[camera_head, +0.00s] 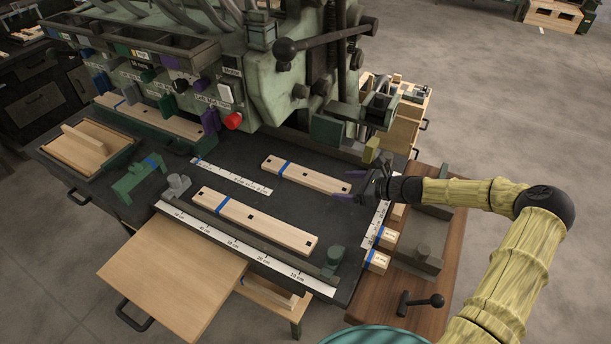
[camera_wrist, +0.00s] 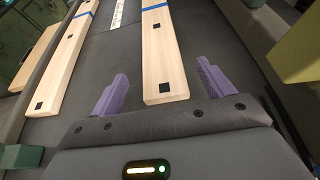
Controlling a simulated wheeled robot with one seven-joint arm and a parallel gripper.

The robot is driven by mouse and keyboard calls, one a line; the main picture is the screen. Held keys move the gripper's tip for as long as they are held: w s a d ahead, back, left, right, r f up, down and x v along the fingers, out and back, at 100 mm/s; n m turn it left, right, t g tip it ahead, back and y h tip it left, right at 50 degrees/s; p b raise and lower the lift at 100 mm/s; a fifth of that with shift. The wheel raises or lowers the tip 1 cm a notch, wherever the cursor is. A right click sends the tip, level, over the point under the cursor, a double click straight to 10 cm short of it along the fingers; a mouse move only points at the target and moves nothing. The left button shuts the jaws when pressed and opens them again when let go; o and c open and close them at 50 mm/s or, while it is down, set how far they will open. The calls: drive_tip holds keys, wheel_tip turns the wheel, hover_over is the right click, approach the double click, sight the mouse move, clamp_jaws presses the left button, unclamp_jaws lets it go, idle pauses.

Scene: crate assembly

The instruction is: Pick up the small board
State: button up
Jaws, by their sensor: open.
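The shorter pale wooden board (camera_head: 308,177), with a blue stripe and dark square marks, lies flat on the dark worktop; its near end also shows in the wrist view (camera_wrist: 161,62). A longer similar board (camera_head: 255,222) lies in front of it, and it runs along the left in the wrist view (camera_wrist: 63,62). My gripper (camera_head: 346,185) is at the right end of the shorter board. Its purple fingers are open, one on each side of that end in the wrist view (camera_wrist: 161,70), with gaps between. Their height relative to the board is hard to tell.
A green machine (camera_head: 275,80) stands behind the boards. A white ruler strip (camera_head: 232,176) lies left of the shorter board. A dark fence (camera_head: 260,243) runs along the front. Small labelled wooden blocks (camera_head: 378,260) are at the right. A wooden tray (camera_head: 90,147) is at the left.

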sight(327, 183)
drive_tip(key=shift+w+a+f, duration=0.15)
drive_tip(key=shift+a+f, duration=0.05)
drive_tip(key=shift+a, duration=0.25)
drive_tip(key=p+x, duration=0.1)
drive_tip(key=x, duration=0.4)
drive_tip(key=shift+w+a+r, duration=0.1)
drive_tip(key=shift+w, duration=0.05)
idle(0.3)
drive_tip(key=c, duration=1.1)
wheel_tip(327, 183, up, 10)
drive_tip(key=shift+r+b, duration=0.1)
drive_tip(key=shift+b, duration=0.25)
drive_tip(key=shift+c, duration=0.2)
